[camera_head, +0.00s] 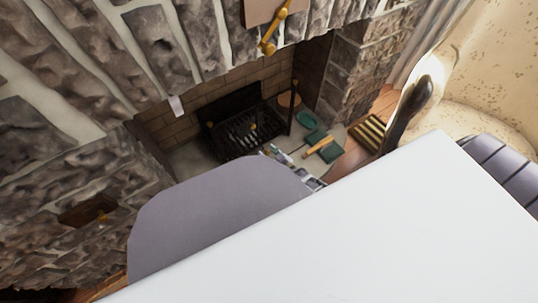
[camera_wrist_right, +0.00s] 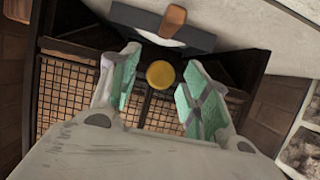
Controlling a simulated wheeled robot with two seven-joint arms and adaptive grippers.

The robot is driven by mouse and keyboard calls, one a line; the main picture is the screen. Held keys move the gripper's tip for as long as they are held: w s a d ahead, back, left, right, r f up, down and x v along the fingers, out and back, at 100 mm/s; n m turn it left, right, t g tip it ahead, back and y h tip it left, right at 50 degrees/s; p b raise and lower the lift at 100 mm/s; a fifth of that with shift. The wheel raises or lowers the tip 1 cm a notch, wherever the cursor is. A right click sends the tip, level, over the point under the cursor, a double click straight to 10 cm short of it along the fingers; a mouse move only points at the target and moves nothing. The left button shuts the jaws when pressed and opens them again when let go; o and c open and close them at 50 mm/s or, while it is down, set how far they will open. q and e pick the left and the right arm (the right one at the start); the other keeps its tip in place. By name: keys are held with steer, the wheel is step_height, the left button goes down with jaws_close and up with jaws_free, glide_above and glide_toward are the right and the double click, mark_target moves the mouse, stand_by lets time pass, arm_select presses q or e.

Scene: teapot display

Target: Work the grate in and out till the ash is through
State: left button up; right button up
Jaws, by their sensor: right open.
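The black fireplace grate (camera_head: 243,136) sits inside the brick firebox, with dark bars and a small yellow knob (camera_head: 253,126). My right gripper (camera_head: 270,151) is in front of it, partly hidden by my own grey arm. In the right wrist view, my right gripper (camera_wrist_right: 157,88) is open, its green-padded fingers apart. The round yellow knob (camera_wrist_right: 160,75) shows between the fingers; I cannot tell whether they touch it. Any ash is not clearly visible. My left gripper is not in view.
Stone walls flank the firebox. A dark plate with a brown handle (camera_wrist_right: 173,21) is at the wrist view's top.

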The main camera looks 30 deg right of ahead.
mark_target(262, 146)
jaws_close()
steer(key=shift+w+a, duration=0.15)
steer(key=shift+w, duration=0.9)
steer(key=shift+w+a, duration=0.15)
steer(key=shift+w, duration=1)
steer(key=shift+r, duration=0.1)
jaws_free()
steer(key=shift+w, duration=0.15)
steer(key=shift+s, duration=0.65)
steer(key=v, duration=1)
steer(key=shift+s+r, duration=0.2)
steer(key=shift+s, duration=0.15)
steer(key=shift+d, duration=0.15)
